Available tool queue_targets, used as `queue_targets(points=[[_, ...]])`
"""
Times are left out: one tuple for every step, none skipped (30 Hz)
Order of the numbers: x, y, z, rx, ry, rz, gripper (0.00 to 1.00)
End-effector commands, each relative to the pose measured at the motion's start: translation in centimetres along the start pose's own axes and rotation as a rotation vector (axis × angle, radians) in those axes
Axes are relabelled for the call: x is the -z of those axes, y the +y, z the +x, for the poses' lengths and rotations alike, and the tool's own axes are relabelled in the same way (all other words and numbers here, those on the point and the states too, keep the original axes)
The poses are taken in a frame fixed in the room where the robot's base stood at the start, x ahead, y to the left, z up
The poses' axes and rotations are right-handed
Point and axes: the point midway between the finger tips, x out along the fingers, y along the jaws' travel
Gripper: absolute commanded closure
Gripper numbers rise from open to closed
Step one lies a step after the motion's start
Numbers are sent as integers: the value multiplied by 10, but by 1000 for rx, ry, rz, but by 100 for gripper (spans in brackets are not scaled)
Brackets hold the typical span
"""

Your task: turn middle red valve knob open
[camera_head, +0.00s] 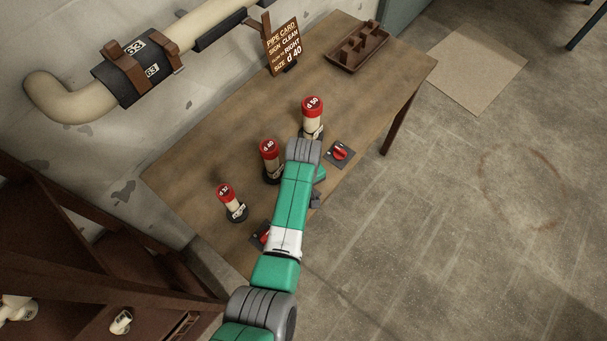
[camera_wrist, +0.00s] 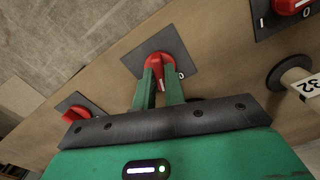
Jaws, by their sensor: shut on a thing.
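The middle red valve knob (camera_wrist: 158,64) sits on a dark square plate (camera_wrist: 178,51) in the wrist view. My gripper (camera_wrist: 160,74) has its two green fingers on either side of this knob, shut on it. A white "0" shows on the plate right of the fingers; the other mark is hidden. In the head view my arm covers the middle knob and most of the gripper. A second red knob (camera_head: 340,153) shows right of my arm, and it also shows at left in the wrist view (camera_wrist: 74,114). The third knob (camera_head: 264,234) is partly hidden left of my arm.
Red-capped pipe pieces d 50 (camera_head: 312,115), d 40 (camera_head: 269,160) and d 32 (camera_head: 230,202) stand on the wooden table (camera_head: 205,150) close to my arm. A sign card (camera_head: 283,47) and a brown tray (camera_head: 345,62) stand at the back. A wall pipe (camera_head: 190,30) runs behind.

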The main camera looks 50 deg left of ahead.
Motion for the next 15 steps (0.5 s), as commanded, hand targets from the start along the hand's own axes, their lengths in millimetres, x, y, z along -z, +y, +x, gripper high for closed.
queue_targets(points=[[0,0,-3,0,0,42,100],[0,0,-3,0,0,71,100],[0,0,-3,0,-1,109,100],[0,0,-3,0,-1,138,100],[0,0,-3,0,-1,167,100],[0,0,-3,0,0,205,100],[0,0,-3,0,0,234,100],[0,0,-2,0,0,262,100],[0,0,-2,0,0,300,100],[0,0,-2,0,0,328,100],[0,0,-2,1,0,357,100],[0,0,-2,1,0,396,100],[0,0,-2,1,0,425,100],[0,0,-2,0,0,453,100],[0,0,-2,0,0,490,100]])
